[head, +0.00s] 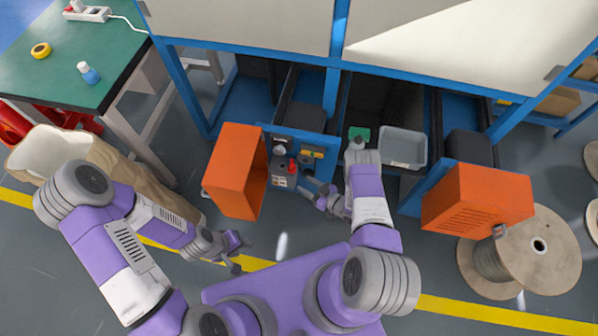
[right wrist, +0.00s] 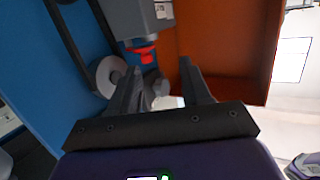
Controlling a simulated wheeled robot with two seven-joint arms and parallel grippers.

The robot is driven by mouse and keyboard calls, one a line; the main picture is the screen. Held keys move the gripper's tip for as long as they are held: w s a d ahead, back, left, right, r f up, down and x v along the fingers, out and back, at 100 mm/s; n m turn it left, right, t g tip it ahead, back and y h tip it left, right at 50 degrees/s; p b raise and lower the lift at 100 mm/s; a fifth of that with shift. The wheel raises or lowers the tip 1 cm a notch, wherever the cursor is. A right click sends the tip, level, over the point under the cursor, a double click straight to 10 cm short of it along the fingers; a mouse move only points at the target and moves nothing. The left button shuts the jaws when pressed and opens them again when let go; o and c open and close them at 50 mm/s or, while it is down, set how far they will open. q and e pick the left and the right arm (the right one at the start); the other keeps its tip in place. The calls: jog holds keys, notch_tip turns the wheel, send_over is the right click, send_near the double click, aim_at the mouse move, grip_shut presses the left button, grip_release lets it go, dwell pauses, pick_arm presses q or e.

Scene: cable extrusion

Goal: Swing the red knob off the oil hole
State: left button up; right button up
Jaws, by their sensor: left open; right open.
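The red knob (head: 292,166) sits on the front of the blue machine panel (head: 318,150), beside the open orange cover. In the right wrist view the red knob (right wrist: 143,53) shows below a grey block, just past the left fingertip. My right gripper (head: 307,187) is close in front of the panel, open, with nothing seen between its fingers (right wrist: 158,68). I cannot tell whether a finger touches the knob. My left gripper (head: 234,251) is open and empty, low and away from the panel. I cannot make out the oil hole.
The orange cover (head: 231,170) stands left of the panel, close to my right gripper; its inner side fills the right wrist view's right (right wrist: 228,45). A grey bin (head: 402,148) and another orange box (head: 476,198) are to the right.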

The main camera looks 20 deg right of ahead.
aim_at(293, 168)
jog(key=w+a+t+h+b, duration=0.1)
jog(key=w, duration=0.1)
jog(key=w+m+t+h+b, duration=0.1)
jog(key=w, duration=0.2)
jog(key=w+a+m+t+h+b, duration=0.1)
jog(key=w+t, duration=0.1)
jog(key=shift+w+a+r, duration=0.1)
jog(key=shift+w+a, duration=0.2)
jog(key=shift+w, duration=0.1)
jog(key=shift+c, duration=0.2)
